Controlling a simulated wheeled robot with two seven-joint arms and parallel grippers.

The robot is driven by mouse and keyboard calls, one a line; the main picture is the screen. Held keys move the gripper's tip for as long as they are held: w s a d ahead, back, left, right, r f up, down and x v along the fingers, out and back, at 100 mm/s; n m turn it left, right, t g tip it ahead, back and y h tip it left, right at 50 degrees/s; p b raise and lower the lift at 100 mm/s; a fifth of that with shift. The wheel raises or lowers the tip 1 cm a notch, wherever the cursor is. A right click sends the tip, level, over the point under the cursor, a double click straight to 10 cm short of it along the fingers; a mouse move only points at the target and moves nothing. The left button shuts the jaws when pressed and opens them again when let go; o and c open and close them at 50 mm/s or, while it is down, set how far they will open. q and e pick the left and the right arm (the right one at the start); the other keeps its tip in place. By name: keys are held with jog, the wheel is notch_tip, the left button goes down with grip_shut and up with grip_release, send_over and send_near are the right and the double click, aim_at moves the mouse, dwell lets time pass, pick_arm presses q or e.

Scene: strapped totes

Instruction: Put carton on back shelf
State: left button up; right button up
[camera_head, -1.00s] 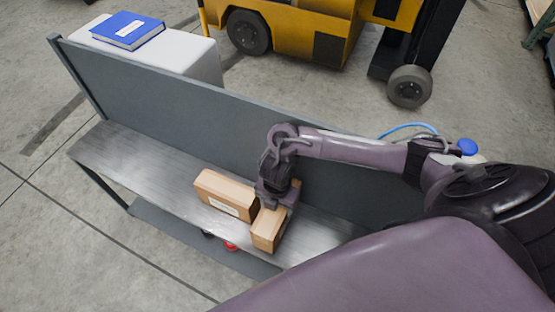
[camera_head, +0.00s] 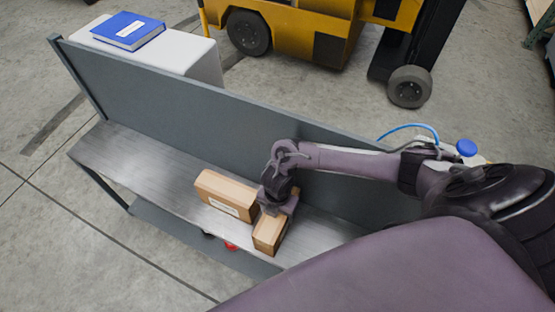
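Two brown cartons lie on the grey metal shelf surface (camera_head: 130,160) in the head view. One carton (camera_head: 226,194) has a white label on its front side and lies left of my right gripper. The other carton (camera_head: 268,235) lies nearer the front edge, partly covered by my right gripper (camera_head: 277,207). That gripper points down at the rear part of this carton, at or just above its top. Its fingertips are too small and dark to tell whether they are open or closed on the carton. My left gripper is out of view.
An upright grey panel (camera_head: 200,105) stands along the rear of the shelf. Behind it are a white box (camera_head: 190,58) with a blue book (camera_head: 128,30) and a yellow forklift (camera_head: 300,35). The shelf's left part is bare. A red object (camera_head: 231,246) shows below.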

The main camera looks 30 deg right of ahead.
jog(key=shift+o, duration=1.3)
jog(key=shift+r, duration=0.2)
notch_tip(320, 180, up, 12)
jog(key=p, duration=0.2)
jog(key=shift+p, duration=0.35)
jog(key=shift+f, duration=0.1)
